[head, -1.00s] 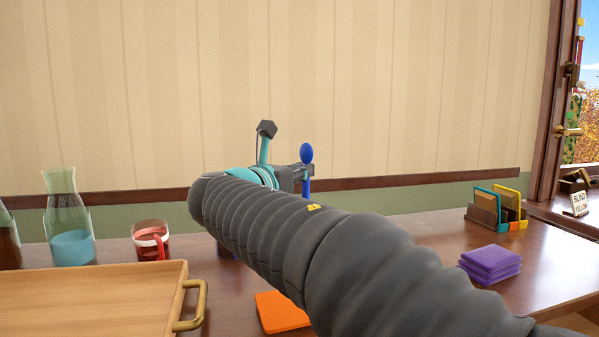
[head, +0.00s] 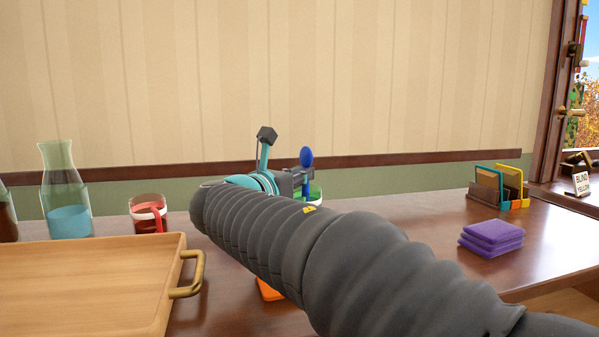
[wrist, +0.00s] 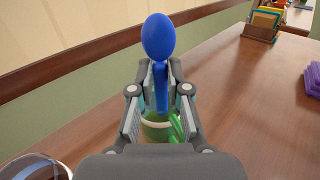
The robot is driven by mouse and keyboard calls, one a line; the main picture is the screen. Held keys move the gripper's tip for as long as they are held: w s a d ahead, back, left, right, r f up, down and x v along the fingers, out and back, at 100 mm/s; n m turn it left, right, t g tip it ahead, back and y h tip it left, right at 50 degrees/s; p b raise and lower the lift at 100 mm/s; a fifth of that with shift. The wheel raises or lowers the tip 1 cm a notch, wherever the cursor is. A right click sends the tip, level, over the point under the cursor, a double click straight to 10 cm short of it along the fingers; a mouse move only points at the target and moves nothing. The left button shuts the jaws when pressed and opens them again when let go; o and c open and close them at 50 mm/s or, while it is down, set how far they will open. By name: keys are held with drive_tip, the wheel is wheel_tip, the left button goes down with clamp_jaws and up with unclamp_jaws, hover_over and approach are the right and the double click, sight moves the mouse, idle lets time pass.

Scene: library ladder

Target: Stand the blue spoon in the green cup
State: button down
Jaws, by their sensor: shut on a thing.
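My gripper (wrist: 160,98) is shut on the handle of the blue spoon (wrist: 158,38). The spoon is upright with its oval bowl at the top. In the head view the spoon (head: 306,157) stands up from my gripper (head: 298,178). The green cup (wrist: 157,134) is below and behind the fingers in the wrist view, with its handle at the right. In the head view only part of the cup (head: 315,193) shows beside the gripper. The spoon's lower end overlaps the cup; I cannot tell whether it is inside the rim.
A wooden tray (head: 90,285) with a brass handle, a carafe (head: 65,195) and a red mug (head: 148,214) are at left. An orange item (head: 268,290) is partly behind my arm. A purple stack (head: 491,238) and an organizer (head: 498,187) are at right, with bare table between.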

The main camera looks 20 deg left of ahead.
drive_tip(key=shift+f, duration=0.25)
drive_tip(key=c, duration=1.1)
unclamp_jaws()
drive_tip(key=shift+o, duration=0.2)
drive_tip(key=v, duration=1.2)
